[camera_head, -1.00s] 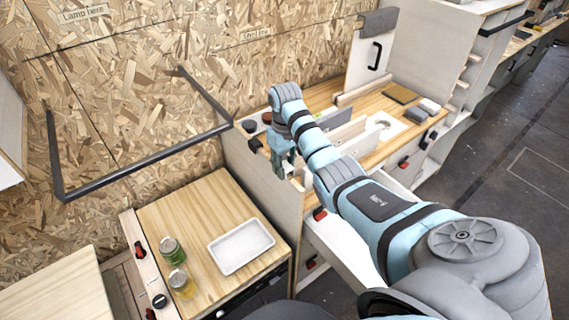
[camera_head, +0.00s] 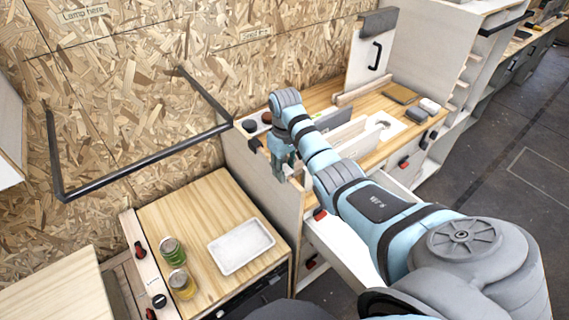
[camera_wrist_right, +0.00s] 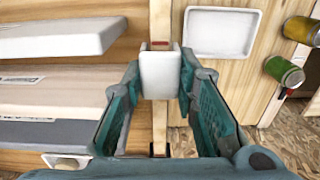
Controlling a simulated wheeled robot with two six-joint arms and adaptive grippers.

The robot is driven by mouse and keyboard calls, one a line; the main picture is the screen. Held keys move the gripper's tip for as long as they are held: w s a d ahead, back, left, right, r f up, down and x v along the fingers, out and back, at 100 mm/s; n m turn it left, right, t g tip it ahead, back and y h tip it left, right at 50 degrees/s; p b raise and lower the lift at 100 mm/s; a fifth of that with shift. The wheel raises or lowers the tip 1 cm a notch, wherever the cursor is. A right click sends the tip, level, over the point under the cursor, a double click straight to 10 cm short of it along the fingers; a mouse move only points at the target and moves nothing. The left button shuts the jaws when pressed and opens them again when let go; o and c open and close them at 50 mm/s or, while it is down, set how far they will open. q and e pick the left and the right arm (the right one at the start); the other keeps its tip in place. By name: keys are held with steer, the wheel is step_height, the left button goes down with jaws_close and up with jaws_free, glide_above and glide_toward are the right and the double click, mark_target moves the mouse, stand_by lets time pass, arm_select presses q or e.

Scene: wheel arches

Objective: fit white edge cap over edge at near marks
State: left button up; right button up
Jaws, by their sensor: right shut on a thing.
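The white edge cap (camera_wrist_right: 161,76) is a small white block between the fingers of my right gripper (camera_wrist_right: 160,82) in the right wrist view. The gripper is shut on it. The cap lies in line with the narrow wooden panel edge (camera_wrist_right: 160,20), and covers part of it from this view. I cannot tell whether it touches the edge or is above it. A red mark (camera_wrist_right: 160,45) shows on the edge just past the cap. In the head view my right gripper (camera_head: 283,172) points down at the side panel (camera_head: 258,182); the cap is not clear there. My left gripper is not in view.
A white tray (camera_head: 241,246), a green jar (camera_head: 173,251) and a yellow jar (camera_head: 181,284) stand on the lower wooden counter. Upright boards (camera_head: 350,135) stand on the higher counter beside my right arm. A dark rail (camera_head: 150,160) runs along the wall.

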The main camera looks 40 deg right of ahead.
steer(key=shift+f, duration=0.2)
steer(key=o, duration=0.9)
